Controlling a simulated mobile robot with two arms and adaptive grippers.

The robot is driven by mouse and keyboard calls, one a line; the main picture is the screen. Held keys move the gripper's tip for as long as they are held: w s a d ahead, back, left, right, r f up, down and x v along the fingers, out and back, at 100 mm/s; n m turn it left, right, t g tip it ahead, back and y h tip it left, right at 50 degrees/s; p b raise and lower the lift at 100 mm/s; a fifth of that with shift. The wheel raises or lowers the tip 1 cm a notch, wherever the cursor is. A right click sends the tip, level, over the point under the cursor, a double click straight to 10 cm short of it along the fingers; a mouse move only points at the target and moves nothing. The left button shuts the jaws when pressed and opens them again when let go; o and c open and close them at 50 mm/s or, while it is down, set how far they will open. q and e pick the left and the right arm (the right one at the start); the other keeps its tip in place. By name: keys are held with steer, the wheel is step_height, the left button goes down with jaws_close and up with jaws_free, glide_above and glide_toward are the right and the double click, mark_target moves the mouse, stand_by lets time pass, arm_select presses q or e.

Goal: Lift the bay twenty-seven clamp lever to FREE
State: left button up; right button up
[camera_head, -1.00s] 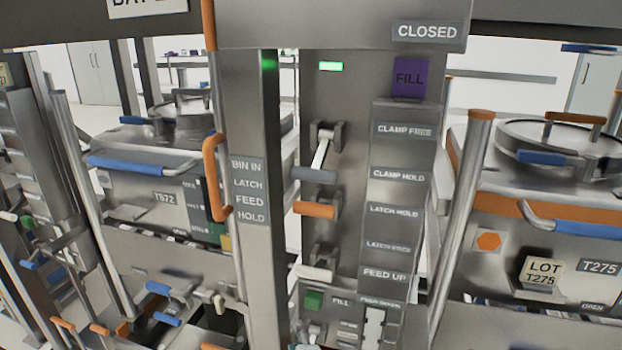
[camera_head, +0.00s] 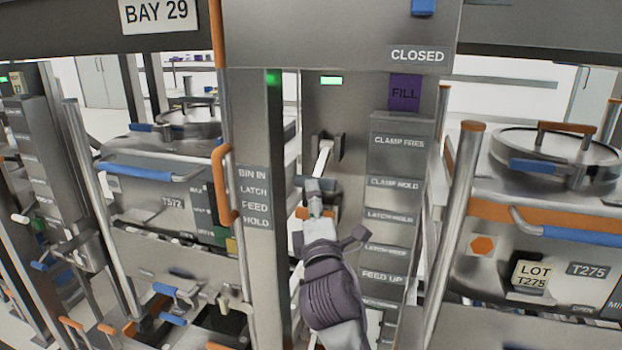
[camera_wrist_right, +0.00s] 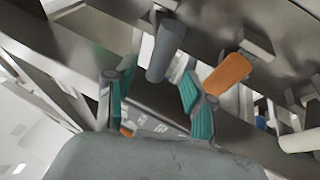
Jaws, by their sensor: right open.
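The clamp lever (camera_head: 323,158) is a pale arm on a dark pivot beside the CLAMP FREE and CLAMP HOLD labels. It slopes down to a grey handle near CLAMP HOLD height. My right gripper (camera_head: 314,205) is open at this handle and partly hides it. In the right wrist view the grey handle (camera_wrist_right: 165,50) lies just beyond the two teal-padded fingers (camera_wrist_right: 150,85), roughly between their tips; I cannot tell whether they touch it. The sign in sight reads BAY 29 (camera_head: 157,13); I read no bay 27 sign on this panel. My left gripper is not in view.
An orange lever handle (camera_wrist_right: 229,73) sits close beside my right gripper, with a white handle (camera_wrist_right: 300,141) farther off. An upright post with an orange grab handle (camera_head: 222,185) stands left of the panel. A T275 bin (camera_head: 500,262) stands at the right.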

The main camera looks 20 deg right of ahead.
mark_target(323, 159)
steer(key=x, duration=0.5)
steer(key=shift+w+p, duration=0.25)
steer(key=shift+p, duration=0.1)
jaws_close()
